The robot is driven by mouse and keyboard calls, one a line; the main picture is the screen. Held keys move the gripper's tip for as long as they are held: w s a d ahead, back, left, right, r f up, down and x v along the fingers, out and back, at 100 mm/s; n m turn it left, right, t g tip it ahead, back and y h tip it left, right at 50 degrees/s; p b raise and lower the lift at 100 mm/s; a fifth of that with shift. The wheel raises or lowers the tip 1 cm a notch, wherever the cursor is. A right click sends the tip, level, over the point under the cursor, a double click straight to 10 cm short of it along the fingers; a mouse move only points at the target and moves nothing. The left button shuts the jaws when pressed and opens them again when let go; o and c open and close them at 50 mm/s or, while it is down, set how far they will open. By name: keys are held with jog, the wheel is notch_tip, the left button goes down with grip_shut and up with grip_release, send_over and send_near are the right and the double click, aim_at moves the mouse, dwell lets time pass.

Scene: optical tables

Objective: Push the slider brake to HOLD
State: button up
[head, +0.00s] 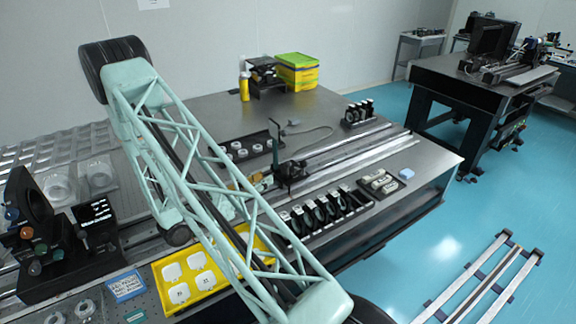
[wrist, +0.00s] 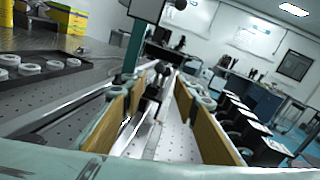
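The slider (head: 291,171) is a dark carriage on the long rail of the middle table, with an upright teal post (head: 276,142) beside it. In the wrist view the dark slider part with a rounded knob (wrist: 157,82) stands ahead, between my finger pads in the picture. I cannot make out which part is the brake, its position, or a HOLD mark. My gripper (wrist: 158,98) is open, with tan pads apart and nothing held.
A row of black mounts (head: 325,212) stands along the right of the rail. A tray of white rings (head: 240,150) lies to the left. A yellow tray (head: 205,275) lies below my arm. Yellow-green boxes (head: 297,72) stand at the back. The far rail (head: 355,148) looks clear.

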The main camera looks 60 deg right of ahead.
aim_at(288, 164)
jog(key=shift+b+x, duration=0.5)
jog(key=shift+x, duration=6.35)
jog(key=shift+c, duration=0.9)
jog(key=c, duration=0.7)
jog(key=shift+o, duration=0.2)
